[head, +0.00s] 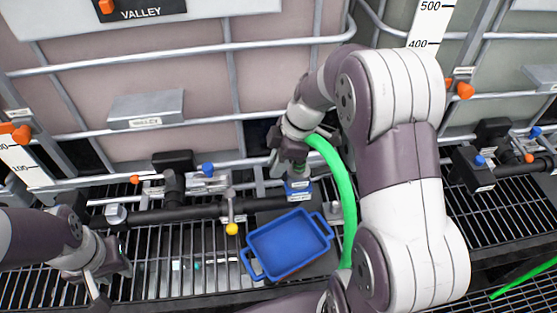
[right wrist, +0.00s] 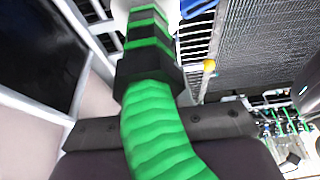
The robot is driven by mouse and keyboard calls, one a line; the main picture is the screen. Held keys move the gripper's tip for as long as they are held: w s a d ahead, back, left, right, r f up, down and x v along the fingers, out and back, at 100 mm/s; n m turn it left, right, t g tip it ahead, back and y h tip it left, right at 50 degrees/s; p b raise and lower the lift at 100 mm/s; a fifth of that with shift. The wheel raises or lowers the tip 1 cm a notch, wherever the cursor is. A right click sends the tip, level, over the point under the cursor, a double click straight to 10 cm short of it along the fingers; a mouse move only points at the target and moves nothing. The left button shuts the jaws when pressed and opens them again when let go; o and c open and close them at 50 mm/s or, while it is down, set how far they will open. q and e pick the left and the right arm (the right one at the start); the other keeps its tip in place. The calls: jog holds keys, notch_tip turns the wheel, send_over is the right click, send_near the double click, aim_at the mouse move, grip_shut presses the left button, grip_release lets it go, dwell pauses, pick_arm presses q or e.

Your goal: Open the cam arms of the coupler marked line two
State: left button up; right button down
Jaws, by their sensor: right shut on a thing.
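A green hose (head: 340,185) arches down beside my right arm, its upper end at my right gripper (head: 288,168). My right gripper is shut on the hose end; in the right wrist view the green hose (right wrist: 160,130) runs into a black hexagonal fitting (right wrist: 148,72) with green bands beyond. Below the gripper is a blue labelled block (head: 298,186) at the end of the black pipe; its writing is too small to read. Cam arms cannot be made out, as the gripper hides the joint. My left gripper (head: 108,284) is open and empty over the grating at the lower left.
A blue tray (head: 287,243) sits on the grating (head: 180,255) just below the joint. A yellow-knobbed valve lever (head: 232,228) hangs left of it. Caged totes (head: 270,70) stand behind. A black pipe (head: 160,215) with a blue knob (head: 208,169) runs along the left.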

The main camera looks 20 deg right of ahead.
jog(key=a+f+g+h+p, duration=0.1)
jog(key=h+p, duration=0.2)
jog(key=p, duration=0.2)
jog(key=a+f+g+h+p, duration=0.1)
jog(key=h+p, duration=0.3)
jog(key=w+a+f+h+p, duration=0.1)
jog(key=h+p, duration=0.3)
jog(key=p, duration=0.1)
jog(key=shift+a+f+g+p, duration=0.35)
jog(key=shift+f+g, duration=0.05)
jog(key=c, duration=1)
grip_release()
